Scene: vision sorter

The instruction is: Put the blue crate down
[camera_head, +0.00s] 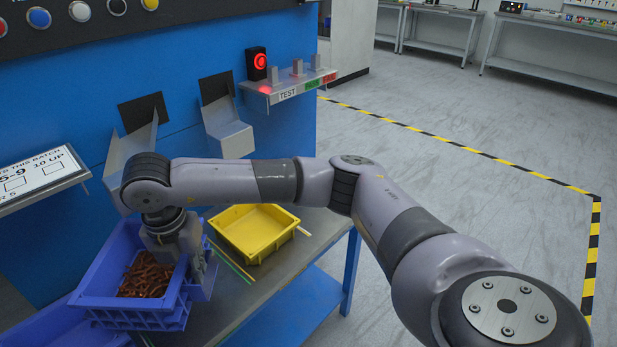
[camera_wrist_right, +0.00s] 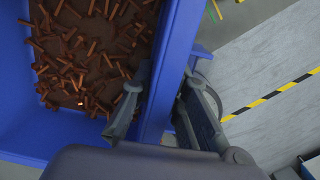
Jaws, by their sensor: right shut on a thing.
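The blue crate (camera_head: 131,312) is in the lower left of the head view, with many small copper-brown pieces (camera_head: 147,275) inside. My right gripper (camera_head: 203,272) is shut on the crate's right wall. In the right wrist view the two fingers (camera_wrist_right: 158,105) lie on either side of the blue crate wall (camera_wrist_right: 168,65), with the brown pieces to the left. The crate is at the left end of the grey table (camera_head: 262,293); I cannot tell whether its base touches anything. My left gripper is not in view.
A yellow bin (camera_head: 254,232) stands on the table to the right of the crate. Another blue crate (camera_head: 60,328) shows partly below at the lower left. A blue panel with metal chutes (camera_head: 228,128) rises behind. Bare table lies in front of the yellow bin.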

